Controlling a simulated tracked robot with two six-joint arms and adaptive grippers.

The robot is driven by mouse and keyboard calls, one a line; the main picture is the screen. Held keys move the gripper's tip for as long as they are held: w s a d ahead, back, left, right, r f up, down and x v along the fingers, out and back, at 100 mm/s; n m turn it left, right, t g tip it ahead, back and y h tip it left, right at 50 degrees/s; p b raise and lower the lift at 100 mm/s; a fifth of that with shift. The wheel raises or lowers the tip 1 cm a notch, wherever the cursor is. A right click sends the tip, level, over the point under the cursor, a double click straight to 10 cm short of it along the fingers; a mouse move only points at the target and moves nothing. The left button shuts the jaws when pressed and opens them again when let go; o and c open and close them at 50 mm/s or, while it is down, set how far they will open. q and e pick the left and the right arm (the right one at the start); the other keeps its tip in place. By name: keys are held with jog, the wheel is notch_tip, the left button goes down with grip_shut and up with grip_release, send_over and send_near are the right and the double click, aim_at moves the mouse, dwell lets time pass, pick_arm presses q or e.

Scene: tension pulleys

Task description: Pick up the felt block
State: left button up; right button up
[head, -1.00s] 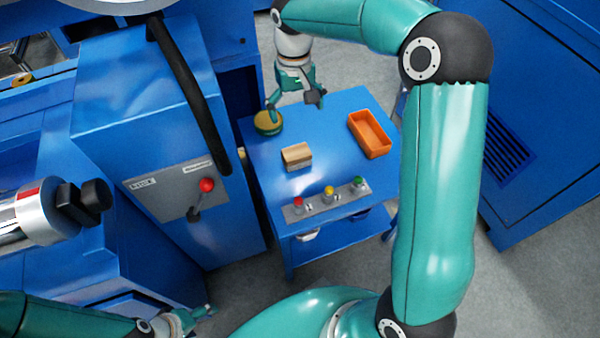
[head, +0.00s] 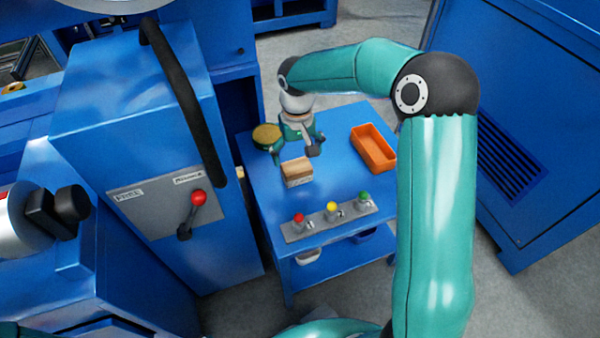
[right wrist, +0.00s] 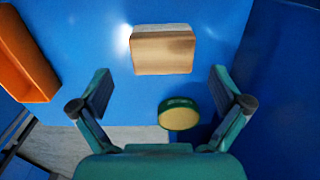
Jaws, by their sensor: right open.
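The felt block (head: 297,173), a tan block with a lighter front face, sits on the blue table (head: 345,185). It also shows in the right wrist view (right wrist: 162,52), ahead of the fingertips. My right gripper (head: 296,153) is open and empty, above the table just behind the block in the head view. In the right wrist view its two fingers (right wrist: 160,92) are spread apart, with the block beyond them and nothing between the tips. My left gripper is out of view.
A round green-rimmed yellow pad (head: 267,137) lies at the table's back left, close to my right gripper. An orange tray (head: 373,150) stands to the right. A panel with red, yellow and green buttons (head: 331,218) runs along the front. A blue cabinet (head: 150,130) rises on the left.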

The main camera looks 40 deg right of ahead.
aim_at(297, 166)
notch_tip(297, 166, down, 4)
jog(key=shift+s+a+f+b, duration=0.15)
jog(key=shift+b, duration=0.85)
jog(key=shift+f, duration=0.5)
jog(key=shift+r, duration=0.1)
jog(key=c, duration=1.1)
notch_tip(297, 166, up, 20)
jog(key=p, duration=0.6)
